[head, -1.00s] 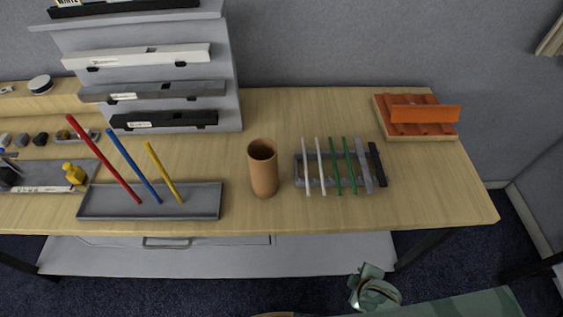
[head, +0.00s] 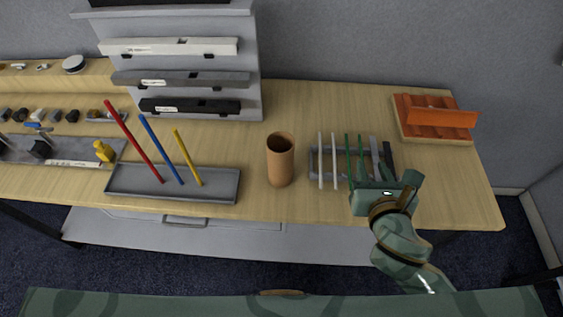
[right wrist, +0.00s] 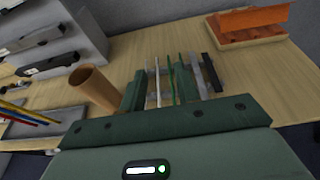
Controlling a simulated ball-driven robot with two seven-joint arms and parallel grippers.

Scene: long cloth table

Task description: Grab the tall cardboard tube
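The tall cardboard tube (head: 280,162) is brown, open at the top, and stands upright near the table's front edge, between the grey tray and the rack of rods. It also shows in the right wrist view (right wrist: 95,88), left of the fingers. My right gripper (head: 384,178) is over the front right part of the rack, to the right of the tube and apart from it. In the right wrist view its two green fingers (right wrist: 168,90) stand apart, with nothing held between them; the rack lies beyond. My left gripper does not show.
A rack (head: 328,162) with white and green rods stands right of the tube. A grey tray (head: 215,188) with red, blue and yellow sticks lies left. A tiered stand (head: 250,75) rises behind. An orange-topped block (head: 405,125) sits back right. Bare table lies behind the tube.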

